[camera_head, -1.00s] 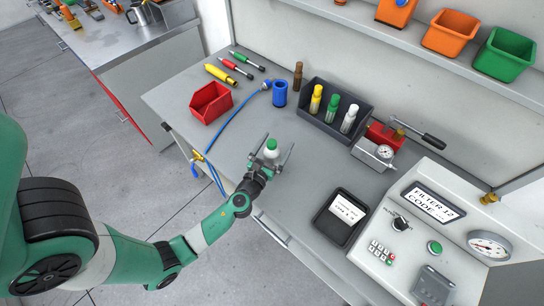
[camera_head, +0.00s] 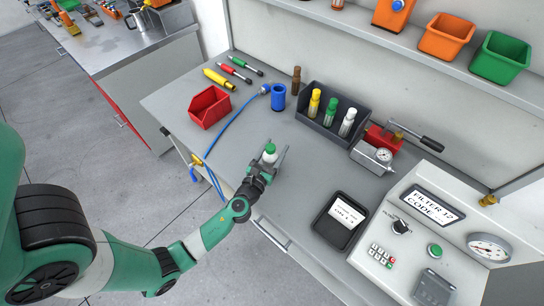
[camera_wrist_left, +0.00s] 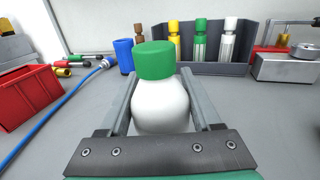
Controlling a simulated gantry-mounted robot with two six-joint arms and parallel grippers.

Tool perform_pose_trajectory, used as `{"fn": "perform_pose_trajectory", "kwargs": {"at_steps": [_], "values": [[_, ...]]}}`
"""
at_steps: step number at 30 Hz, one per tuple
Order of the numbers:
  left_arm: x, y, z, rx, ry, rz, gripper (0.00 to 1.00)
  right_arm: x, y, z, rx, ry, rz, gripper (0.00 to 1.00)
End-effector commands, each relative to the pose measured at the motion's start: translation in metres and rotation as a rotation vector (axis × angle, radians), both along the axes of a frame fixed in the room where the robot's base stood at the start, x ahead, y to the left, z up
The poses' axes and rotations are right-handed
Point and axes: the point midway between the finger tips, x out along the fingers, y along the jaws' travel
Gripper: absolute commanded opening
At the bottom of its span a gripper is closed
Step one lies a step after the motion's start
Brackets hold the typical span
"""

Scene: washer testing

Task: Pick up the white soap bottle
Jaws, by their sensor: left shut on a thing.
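The white soap bottle (camera_wrist_left: 162,105) has a round white body and a green cap. It stands upright on the grey workbench (camera_head: 200,150), near its front edge. It also shows in the head view (camera_head: 269,157), small and partly covered by the gripper. My left gripper (camera_head: 270,158) is shut on the bottle, with one finger on each side of its body. In the left wrist view the lower part of the bottle is hidden behind the gripper's dark crosspiece. My right gripper does not show.
A dark bin (camera_head: 333,121) with yellow, green and white bottles stands behind. A red bin (camera_head: 209,106), a blue cylinder (camera_head: 278,95) and a blue hose (camera_head: 230,131) lie to the left. A black tray (camera_head: 324,226) with a label and a control panel (camera_head: 413,255) are to the right.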

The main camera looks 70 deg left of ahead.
Motion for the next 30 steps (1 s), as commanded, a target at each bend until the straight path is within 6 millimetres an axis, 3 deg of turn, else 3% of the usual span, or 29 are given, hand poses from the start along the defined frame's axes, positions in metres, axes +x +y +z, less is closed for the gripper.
{"fn": "perform_pose_trajectory", "kwargs": {"at_steps": [5, 11, 18, 24, 30], "values": [[0.000, 0.000, 0.008, 0.000, -0.001, 0.000, 0.00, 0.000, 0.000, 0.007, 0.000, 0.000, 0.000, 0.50], [0.000, 0.000, 0.041, 0.000, -0.004, 0.000, 0.00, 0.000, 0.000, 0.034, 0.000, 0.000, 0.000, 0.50], [-0.032, -0.042, 0.104, 0.000, 0.000, -0.008, 0.00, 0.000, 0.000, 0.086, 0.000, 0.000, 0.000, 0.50], [-0.068, -0.087, 0.119, 0.000, 0.001, -0.011, 0.00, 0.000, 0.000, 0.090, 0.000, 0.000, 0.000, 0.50], [-0.085, -0.105, 0.129, -0.001, -0.001, -0.004, 0.00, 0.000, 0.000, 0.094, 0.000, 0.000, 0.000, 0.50]]}}
